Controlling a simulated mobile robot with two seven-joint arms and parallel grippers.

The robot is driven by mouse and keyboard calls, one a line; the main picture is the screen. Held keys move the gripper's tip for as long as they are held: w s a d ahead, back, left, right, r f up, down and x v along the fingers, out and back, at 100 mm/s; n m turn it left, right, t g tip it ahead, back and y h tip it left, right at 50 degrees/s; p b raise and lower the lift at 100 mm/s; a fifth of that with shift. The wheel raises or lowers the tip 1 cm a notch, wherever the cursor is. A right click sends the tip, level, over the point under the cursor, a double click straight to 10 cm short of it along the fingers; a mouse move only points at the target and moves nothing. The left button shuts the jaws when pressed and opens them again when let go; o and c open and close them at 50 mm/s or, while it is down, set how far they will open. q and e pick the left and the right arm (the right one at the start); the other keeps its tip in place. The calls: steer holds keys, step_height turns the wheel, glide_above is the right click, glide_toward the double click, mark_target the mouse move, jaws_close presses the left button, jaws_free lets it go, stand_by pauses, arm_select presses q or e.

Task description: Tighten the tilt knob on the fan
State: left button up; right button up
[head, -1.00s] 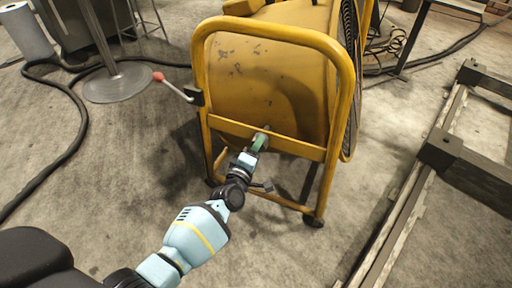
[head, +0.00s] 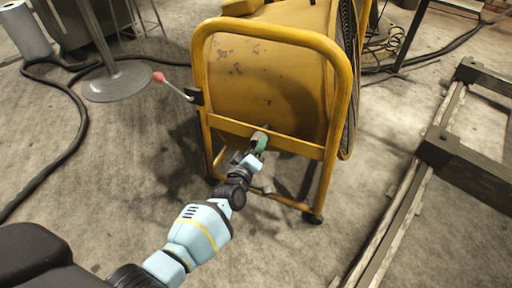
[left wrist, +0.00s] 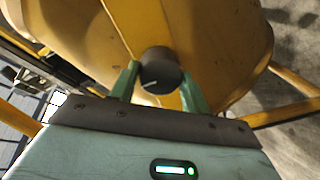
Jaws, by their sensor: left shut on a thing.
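The fan (head: 265,85) is a worn yellow drum in a yellow tube frame, standing on the floor ahead of me. The tilt knob (left wrist: 160,70) is a dark round knob with a pale line on its face, in front of the yellow crossbar. In the head view the knob (head: 259,136) is small and partly covered by my gripper. My left gripper (head: 257,147) has green fingers. In the left wrist view its fingers (left wrist: 160,86) stand on both sides of the knob, shut on it. My right gripper is not in view.
A lever with a red ball end (head: 160,77) sticks out left of the fan frame. A round metal stand base (head: 117,82) and a black hose (head: 75,140) lie to the left. A dark metal rail frame (head: 440,150) lies to the right. The floor between is clear.

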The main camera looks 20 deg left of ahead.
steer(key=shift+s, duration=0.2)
arm_select(q)
steer(key=o, duration=1)
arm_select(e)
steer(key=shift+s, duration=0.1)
arm_select(q)
steer(key=shift+s, duration=0.1)
steer(key=s+p, duration=0.3)
steer(key=s, duration=0.4)
steer(key=shift+s+r, duration=0.15)
steer(key=shift+s, duration=0.2)
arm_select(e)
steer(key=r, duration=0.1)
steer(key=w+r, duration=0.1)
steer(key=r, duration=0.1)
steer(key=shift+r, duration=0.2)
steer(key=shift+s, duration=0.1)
